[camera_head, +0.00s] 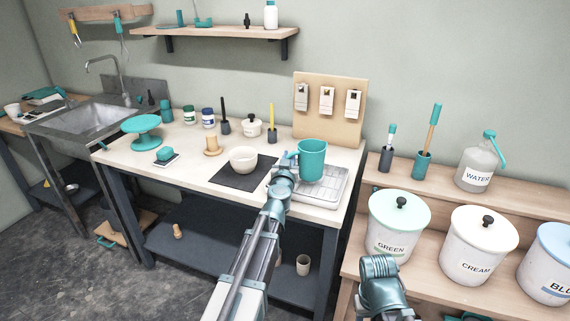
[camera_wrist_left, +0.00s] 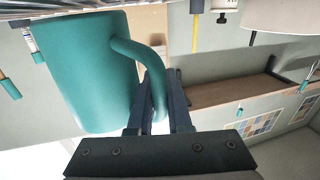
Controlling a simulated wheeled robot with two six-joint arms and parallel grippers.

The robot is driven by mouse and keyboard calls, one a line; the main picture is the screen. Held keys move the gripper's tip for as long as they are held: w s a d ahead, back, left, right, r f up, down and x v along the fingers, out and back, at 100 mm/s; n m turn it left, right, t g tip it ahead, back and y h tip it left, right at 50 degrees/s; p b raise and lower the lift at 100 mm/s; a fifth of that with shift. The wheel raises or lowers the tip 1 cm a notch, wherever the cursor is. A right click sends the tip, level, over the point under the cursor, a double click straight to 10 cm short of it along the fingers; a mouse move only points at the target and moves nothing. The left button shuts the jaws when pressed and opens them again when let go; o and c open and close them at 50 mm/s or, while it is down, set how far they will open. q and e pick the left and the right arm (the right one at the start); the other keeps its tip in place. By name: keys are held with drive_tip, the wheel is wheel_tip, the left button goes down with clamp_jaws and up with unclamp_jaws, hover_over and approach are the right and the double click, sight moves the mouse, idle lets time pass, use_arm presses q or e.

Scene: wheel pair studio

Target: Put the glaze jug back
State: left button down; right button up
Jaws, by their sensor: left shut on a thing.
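The teal glaze jug (camera_head: 312,160) appears upright at the right end of the workbench, over the metal tray (camera_head: 342,187). I cannot tell whether its base touches the tray. My left gripper (camera_head: 288,165) is shut on the jug's handle, on the jug's left side. In the left wrist view the jug (camera_wrist_left: 85,75) fills the left part, and the gripper's fingers (camera_wrist_left: 158,108) close around its handle. My right arm shows at the lower right of the head view, but its fingers do not show.
A white bowl (camera_head: 243,159) stands on a dark mat (camera_head: 238,180) left of the tray. A board with tags (camera_head: 357,85) stands behind the jug. Lidded buckets, such as the green-labelled one (camera_head: 393,228), stand on the shelf at right.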

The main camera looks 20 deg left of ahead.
use_arm(q)
drive_tip(key=shift+a+f, duration=0.1)
drive_tip(key=shift+f, duration=0.25)
drive_tip(key=shift+r, duration=0.15)
drive_tip(key=c, duration=0.8)
unclamp_jaws()
drive_tip(key=shift+c, duration=0.2)
use_arm(e)
drive_tip(key=shift+a+f, duration=0.15)
drive_tip(key=shift+f, duration=0.2)
